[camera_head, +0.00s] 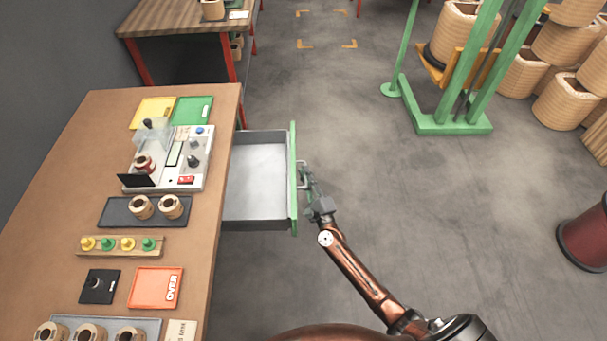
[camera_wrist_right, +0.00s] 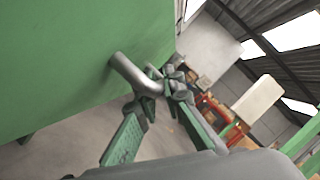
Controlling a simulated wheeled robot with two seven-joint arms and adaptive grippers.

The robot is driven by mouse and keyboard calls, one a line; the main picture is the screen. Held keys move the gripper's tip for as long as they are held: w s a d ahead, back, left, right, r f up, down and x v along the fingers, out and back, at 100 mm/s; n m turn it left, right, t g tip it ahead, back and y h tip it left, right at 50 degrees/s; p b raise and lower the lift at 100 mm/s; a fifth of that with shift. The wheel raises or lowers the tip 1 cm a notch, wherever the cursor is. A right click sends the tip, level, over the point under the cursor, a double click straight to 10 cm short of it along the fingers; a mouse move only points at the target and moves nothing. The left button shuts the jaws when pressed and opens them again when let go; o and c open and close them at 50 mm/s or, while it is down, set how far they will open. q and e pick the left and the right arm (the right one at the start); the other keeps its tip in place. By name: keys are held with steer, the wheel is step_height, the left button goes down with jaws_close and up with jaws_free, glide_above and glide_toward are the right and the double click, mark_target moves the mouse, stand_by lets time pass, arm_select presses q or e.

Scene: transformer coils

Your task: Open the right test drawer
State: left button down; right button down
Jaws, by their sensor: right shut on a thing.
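The test drawer (camera_head: 258,178) is pulled out from the right side of the bench in the head view. Its grey inside looks empty. Its green front faces right and carries a metal bar handle (camera_head: 302,175). My right gripper (camera_head: 308,176) is at this handle, with its arm coming up from the lower right. In the right wrist view the green drawer front (camera_wrist_right: 75,55) fills the upper left, and the fingers of the gripper (camera_wrist_right: 160,100) are shut on the silver handle (camera_wrist_right: 132,74). My left gripper is not in view.
The wooden bench (camera_head: 60,215) holds a test device (camera_head: 190,160), trays and several small coils. A green lifting frame (camera_head: 450,126) stands at the upper right. A dark red drum (camera_head: 585,240) stands at the right edge. The floor right of the drawer is clear.

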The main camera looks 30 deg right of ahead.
steer(key=shift+s+a+f, duration=0.1)
steer(key=shift+f, duration=0.1)
steer(key=c, duration=2.3)
jaws_free()
steer(key=shift+r, duration=0.1)
steer(key=v, duration=1.2)
